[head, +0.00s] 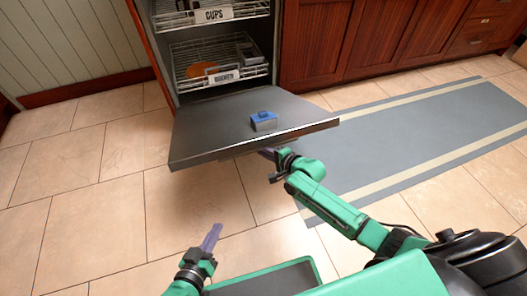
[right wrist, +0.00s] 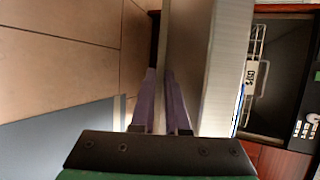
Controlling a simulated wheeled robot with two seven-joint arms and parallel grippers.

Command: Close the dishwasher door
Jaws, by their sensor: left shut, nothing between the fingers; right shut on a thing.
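The dishwasher door (head: 215,128) is a dark grey panel, lowered open and sticking out nearly level from the dishwasher. Its side shows as an upright grey slab (right wrist: 223,70) in the right wrist view. My right gripper (head: 268,154) is at the underside of the door's front edge, its fingertips partly hidden by the door. In the right wrist view my right gripper (right wrist: 160,78) is shut against the door; the exact part it holds is hard to make out. My left gripper (head: 212,236) is shut and empty, low over the floor and apart from the door.
A small blue and grey box (head: 263,122) lies on the open door. Two wire racks, the upper (head: 170,20) and lower (head: 200,84), are inside; the lower holds an orange item. A grey mat (head: 400,142) lies right. Tiled floor left is clear.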

